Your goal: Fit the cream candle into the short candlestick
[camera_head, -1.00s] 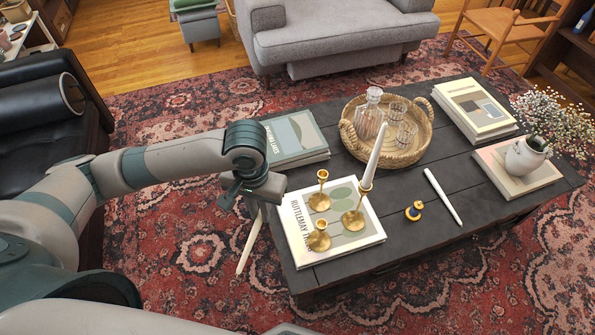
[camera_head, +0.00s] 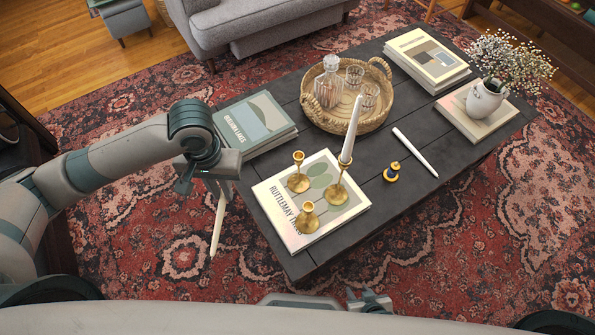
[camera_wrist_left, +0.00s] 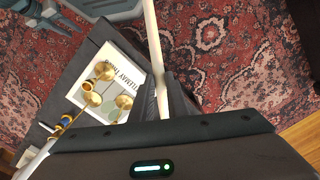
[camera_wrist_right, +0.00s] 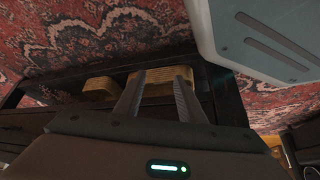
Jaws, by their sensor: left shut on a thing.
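The cream candle (camera_head: 217,228) is held by my left gripper (camera_head: 217,188); it hangs slightly tilted, beyond the table's left edge, above the rug. In the left wrist view the candle (camera_wrist_left: 153,40) runs between the fingers (camera_wrist_left: 162,95). The short brass candlestick (camera_head: 307,218) stands empty on the front part of a white book, right of the held candle and apart from it. A medium brass candlestick (camera_head: 298,182) stands empty behind it; the tallest (camera_head: 338,194) holds a white candle (camera_head: 351,130).
The white book (camera_head: 270,190) lies on the dark table (camera_head: 420,195). A wicker tray (camera_head: 318,118) with decanter and glasses, book stacks and a flower vase (camera_head: 485,98) stand behind.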

